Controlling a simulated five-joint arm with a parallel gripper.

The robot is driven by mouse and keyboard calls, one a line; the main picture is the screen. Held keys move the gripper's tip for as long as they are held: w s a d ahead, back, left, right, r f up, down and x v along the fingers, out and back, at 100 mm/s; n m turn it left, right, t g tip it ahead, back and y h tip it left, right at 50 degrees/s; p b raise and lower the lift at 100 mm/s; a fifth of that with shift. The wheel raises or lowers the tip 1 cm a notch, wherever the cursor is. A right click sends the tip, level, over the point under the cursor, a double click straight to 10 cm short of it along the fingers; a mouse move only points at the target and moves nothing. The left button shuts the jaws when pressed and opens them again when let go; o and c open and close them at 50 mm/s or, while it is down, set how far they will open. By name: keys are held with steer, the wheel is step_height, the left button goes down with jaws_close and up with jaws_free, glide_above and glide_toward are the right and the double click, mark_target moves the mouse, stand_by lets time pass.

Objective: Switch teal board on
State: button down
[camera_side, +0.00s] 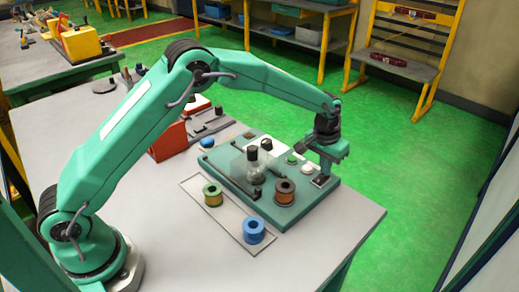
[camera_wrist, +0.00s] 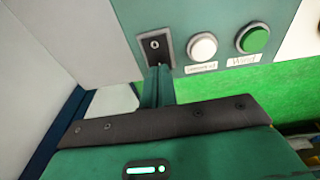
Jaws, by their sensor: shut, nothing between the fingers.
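The teal board (camera_side: 304,194) lies flat on the grey bench. A small toggle switch on a dark plate (camera_wrist: 155,45) sits at the board's edge in the wrist view, beside a white button (camera_wrist: 202,47) and a green button (camera_wrist: 252,38). In the side view the switch plate is a dark square (camera_side: 321,181) under my gripper. My gripper (camera_wrist: 157,72) is shut and empty, its tip at the lower edge of the switch plate. It also shows in the side view (camera_side: 324,172) just above the board's right end. Whether the tip touches the plate I cannot tell.
On the board stand a clear cover (camera_side: 258,168) and a copper spool (camera_side: 285,191). A tray (camera_side: 228,222) in front holds a green-yellow spool (camera_side: 213,194) and a blue spool (camera_side: 253,231). The bench's front right is clear.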

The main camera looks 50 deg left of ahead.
steer(key=shift+f, duration=0.4)
stand_by(0.4)
steer(key=shift+r, duration=3.55)
steer(key=shift+r, duration=0.1)
